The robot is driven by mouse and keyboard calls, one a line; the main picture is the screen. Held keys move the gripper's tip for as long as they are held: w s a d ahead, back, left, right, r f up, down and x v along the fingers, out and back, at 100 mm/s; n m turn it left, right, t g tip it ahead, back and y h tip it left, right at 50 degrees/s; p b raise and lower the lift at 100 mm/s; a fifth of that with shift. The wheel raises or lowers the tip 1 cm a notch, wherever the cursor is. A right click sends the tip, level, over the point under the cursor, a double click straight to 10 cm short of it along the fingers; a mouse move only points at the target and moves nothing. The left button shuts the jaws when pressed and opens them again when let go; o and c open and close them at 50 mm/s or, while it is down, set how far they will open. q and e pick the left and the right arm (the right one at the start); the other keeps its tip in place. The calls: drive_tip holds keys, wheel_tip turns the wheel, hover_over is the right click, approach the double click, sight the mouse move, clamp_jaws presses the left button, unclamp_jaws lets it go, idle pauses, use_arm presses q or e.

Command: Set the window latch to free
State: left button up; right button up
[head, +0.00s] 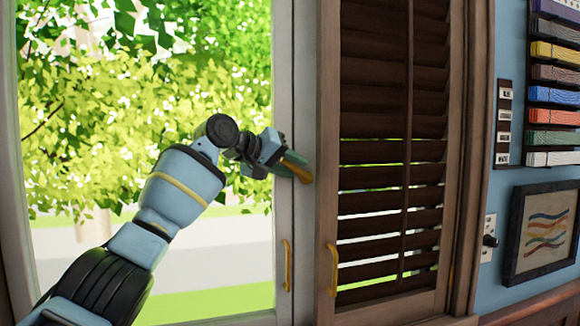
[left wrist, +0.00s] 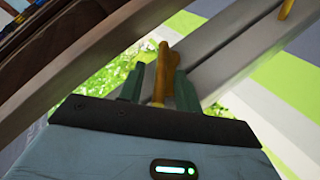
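The window latch (head: 298,168) is a brass-coloured lever on the pale window frame (head: 300,60). In the head view it slants down to the right from my left gripper (head: 284,158). In the left wrist view the brass lever (left wrist: 161,72) stands between the green fingers of my left gripper (left wrist: 160,80). The lever is close to the right finger, and a narrow gap seems to show at the left one. I cannot tell whether the fingers press on it. The latch's mount is partly hidden. My right gripper is in neither view.
A dark wooden louvred shutter (head: 375,110) stands just right of the latch, with a brass pull (head: 331,270). Another brass pull (head: 287,265) is lower on the window frame. Coloured blocks and a framed picture (head: 542,232) hang on the blue wall. Trees show through the glass.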

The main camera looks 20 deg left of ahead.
use_arm(q)
drive_tip(key=v, duration=0.7)
drive_tip(key=shift+s+a+r, duration=0.15)
drive_tip(key=shift+s+a, duration=0.05)
drive_tip(key=shift+s, duration=0.1)
